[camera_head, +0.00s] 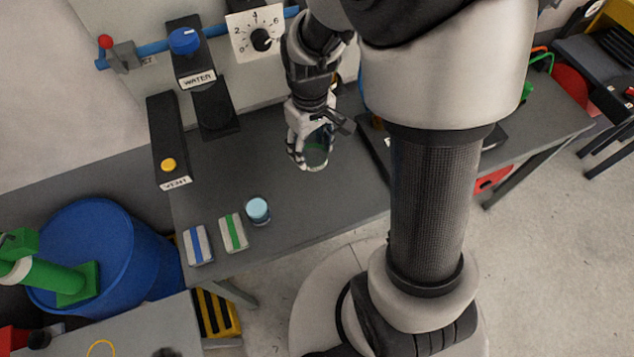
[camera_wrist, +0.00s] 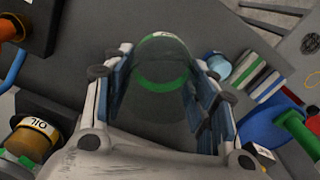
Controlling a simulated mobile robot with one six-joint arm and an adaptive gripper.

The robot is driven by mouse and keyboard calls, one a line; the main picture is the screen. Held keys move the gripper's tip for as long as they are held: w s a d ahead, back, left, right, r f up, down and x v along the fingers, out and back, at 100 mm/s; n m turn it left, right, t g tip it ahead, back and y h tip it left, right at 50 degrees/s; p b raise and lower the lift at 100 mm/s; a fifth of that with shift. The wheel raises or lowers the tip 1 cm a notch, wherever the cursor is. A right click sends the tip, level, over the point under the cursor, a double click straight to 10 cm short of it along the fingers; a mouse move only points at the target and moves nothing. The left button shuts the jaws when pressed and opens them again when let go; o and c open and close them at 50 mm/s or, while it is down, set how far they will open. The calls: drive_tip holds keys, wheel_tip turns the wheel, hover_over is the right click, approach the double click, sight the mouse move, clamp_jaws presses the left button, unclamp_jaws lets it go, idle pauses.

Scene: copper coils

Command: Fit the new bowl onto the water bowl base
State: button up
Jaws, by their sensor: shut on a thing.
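My gripper (camera_head: 306,158) is shut on a clear bowl with a green band (camera_head: 318,150) and holds it over the grey bench, right of the WATER unit. In the wrist view, the bowl (camera_wrist: 160,100) sits between both fingers, its rounded end pointing away from the palm. The black WATER unit (camera_head: 191,58) has a blue knob on top and stands at the back of the bench. A dark block (camera_head: 214,106) sits below it, with no clear bowl visible there. The bowl and the WATER unit are apart. The exact seat of the base is not clear.
A black VENT box (camera_head: 168,140) with a yellow button stands left of the WATER unit. A light-blue-topped jar (camera_head: 257,210), a green-striped block (camera_head: 232,233) and a blue-striped block (camera_head: 198,245) lie near the front. A dial plate (camera_head: 256,34) is behind. The bench middle is clear.

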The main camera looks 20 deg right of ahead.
drive_tip(key=f+b, duration=0.2)
drive_tip(key=f, duration=0.7)
drive_tip(key=f+b, duration=0.3)
drive_tip(key=f, duration=0.7)
drive_tip(key=shift+a+f+b, duration=0.2)
drive_tip(key=shift+f+b, duration=0.05)
drive_tip(key=shift+b, duration=0.1)
drive_tip(key=shift+f, duration=0.1)
drive_tip(key=o, duration=1.2)
